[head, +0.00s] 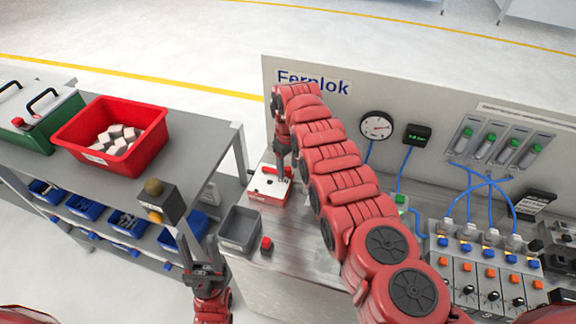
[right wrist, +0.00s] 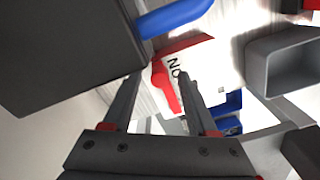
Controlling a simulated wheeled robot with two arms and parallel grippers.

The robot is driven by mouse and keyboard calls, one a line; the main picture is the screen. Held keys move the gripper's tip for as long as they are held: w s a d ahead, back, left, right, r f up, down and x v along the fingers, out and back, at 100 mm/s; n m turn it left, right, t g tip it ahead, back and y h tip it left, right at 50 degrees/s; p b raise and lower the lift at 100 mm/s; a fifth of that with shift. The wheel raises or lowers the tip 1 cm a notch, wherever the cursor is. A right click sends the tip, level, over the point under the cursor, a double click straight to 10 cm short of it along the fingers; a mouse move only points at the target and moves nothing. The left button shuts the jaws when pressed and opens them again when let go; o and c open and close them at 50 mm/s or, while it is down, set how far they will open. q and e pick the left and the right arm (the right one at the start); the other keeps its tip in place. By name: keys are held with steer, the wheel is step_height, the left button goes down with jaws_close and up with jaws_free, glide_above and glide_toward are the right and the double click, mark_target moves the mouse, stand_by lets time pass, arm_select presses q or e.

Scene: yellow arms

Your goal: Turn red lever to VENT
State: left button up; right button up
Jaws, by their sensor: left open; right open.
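The red lever (right wrist: 165,88) sits on a white and red box (head: 268,187), which stands on the bench at the left end of the panel. In the right wrist view the lever lies between the spread fingers of my right gripper (right wrist: 160,80); contact cannot be told. Black letters, partly hidden, show beside it; no VENT mark is readable. In the head view my right gripper (head: 283,165) points down at the box. My left gripper (head: 182,232) is open at the lower left, with a dark block with brass knobs (head: 160,200) at its tips; whether it touches is unclear.
A grey bin (head: 240,228) and a small red object (head: 266,243) are in front of the box. The Fernlok panel (head: 345,100) stands behind. A shelf cart with a red bin (head: 112,135) is at left. Valves and blue hoses (head: 485,205) are at right.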

jaws_close()
stand_by(1.3)
